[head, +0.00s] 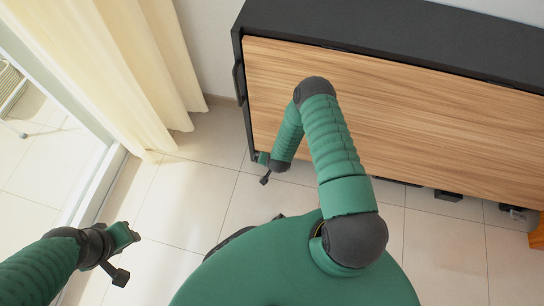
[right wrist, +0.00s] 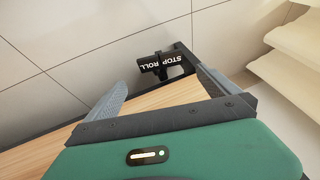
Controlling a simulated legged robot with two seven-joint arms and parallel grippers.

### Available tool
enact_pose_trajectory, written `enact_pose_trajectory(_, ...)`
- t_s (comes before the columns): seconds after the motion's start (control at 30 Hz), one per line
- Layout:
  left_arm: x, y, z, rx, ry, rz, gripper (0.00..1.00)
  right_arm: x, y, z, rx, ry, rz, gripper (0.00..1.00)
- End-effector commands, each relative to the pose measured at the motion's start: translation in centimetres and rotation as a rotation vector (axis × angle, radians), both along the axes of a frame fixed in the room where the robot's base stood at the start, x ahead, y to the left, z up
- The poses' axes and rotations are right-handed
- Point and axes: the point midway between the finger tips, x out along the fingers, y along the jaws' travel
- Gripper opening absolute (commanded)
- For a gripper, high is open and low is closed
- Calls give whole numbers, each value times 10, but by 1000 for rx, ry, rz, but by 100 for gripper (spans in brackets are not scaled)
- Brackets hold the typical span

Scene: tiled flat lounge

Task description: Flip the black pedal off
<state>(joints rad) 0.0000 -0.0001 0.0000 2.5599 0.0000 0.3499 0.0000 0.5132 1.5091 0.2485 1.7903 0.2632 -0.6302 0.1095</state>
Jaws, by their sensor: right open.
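The black pedal (right wrist: 165,65), lettered "STOP ROLL" in white, shows in the right wrist view. It sits low at the corner of the wood-fronted cabinet, just above the tiled floor. My right gripper (right wrist: 161,80) is open and empty. Its two fingers point toward the pedal, which lies between and just beyond the fingertips, with no contact visible. In the head view my right gripper (head: 266,170) is at the cabinet's lower left corner, and I cannot make out the pedal there. My left gripper (head: 128,256) is open and empty over the floor at the lower left.
The cabinet (head: 400,105) has a dark top and stands along the wall. Dark fittings (head: 448,195) show under its lower edge. A cream curtain (head: 125,75) and a glass door frame (head: 100,180) are at the left. The tiled floor (head: 185,200) between is clear.

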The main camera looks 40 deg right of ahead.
Motion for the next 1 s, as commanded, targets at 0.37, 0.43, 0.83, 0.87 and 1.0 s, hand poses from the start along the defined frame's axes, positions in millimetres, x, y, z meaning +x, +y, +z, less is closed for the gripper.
enact_pose_trajectory(0.37,0,0,40,0,0,0,36,-30,10,65,0,1,-1,100)
enact_pose_trajectory(0.43,0,0,39,0,0,0,36,-31,10,65,-1,1,0,100)
enact_pose_trajectory(0.83,0,0,39,0,0,0,36,-30,11,65,0,1,2,100)
enact_pose_trajectory(0.87,0,0,39,0,0,0,36,-29,11,68,-1,0,7,100)
enact_pose_trajectory(1.0,0,0,39,0,0,0,36,-8,17,110,-10,7,124,100)
